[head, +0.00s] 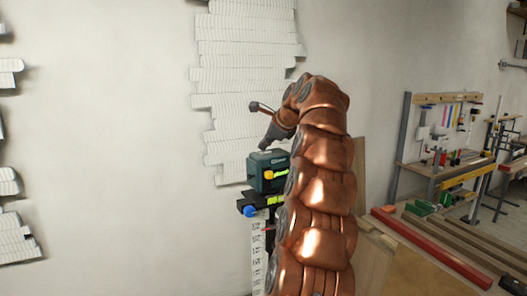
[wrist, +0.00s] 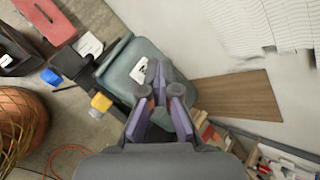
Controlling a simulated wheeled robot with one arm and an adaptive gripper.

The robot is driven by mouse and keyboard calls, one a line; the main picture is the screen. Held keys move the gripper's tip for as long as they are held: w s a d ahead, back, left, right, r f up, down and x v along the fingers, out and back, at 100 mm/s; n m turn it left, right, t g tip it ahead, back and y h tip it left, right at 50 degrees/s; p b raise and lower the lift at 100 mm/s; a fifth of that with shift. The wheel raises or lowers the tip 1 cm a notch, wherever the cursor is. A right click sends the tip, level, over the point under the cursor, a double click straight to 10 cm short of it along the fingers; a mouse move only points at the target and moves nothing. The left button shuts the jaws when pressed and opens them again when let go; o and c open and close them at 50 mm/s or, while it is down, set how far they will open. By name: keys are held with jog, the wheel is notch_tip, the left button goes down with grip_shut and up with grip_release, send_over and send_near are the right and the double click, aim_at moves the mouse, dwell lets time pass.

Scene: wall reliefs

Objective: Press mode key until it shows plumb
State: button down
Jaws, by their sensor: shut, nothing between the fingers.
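The laser level (head: 267,173) is a dark teal box with a yellow knob (head: 269,174) on its front, standing on a black bracket on a post by the wall. Its teal top also shows in the wrist view (wrist: 122,68), with a white marking (wrist: 139,70) on it. The yellow knob is at its lower edge there. My gripper (wrist: 160,88) is shut and empty, its fingertips over the top by the white marking. In the head view my gripper comes down from above the box. I cannot tell whether the tips touch it. A mode key or displayed mode is not readable.
A blue knob (head: 249,211) sits on the bracket below the box, above a white scale (head: 258,262). White wall relief (head: 245,75) is behind. A workbench with tools (head: 440,165) stands at the right.

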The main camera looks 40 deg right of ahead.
aim_at(265, 152)
jog(key=shift+r, duration=0.1)
jog(key=shift+r+p, duration=0.75)
jog(key=shift+p, duration=0.3)
jog(key=shift+r, duration=0.1)
notch_tip(265, 152, up, 5)
jog(key=p, duration=0.5)
dwell(0.8)
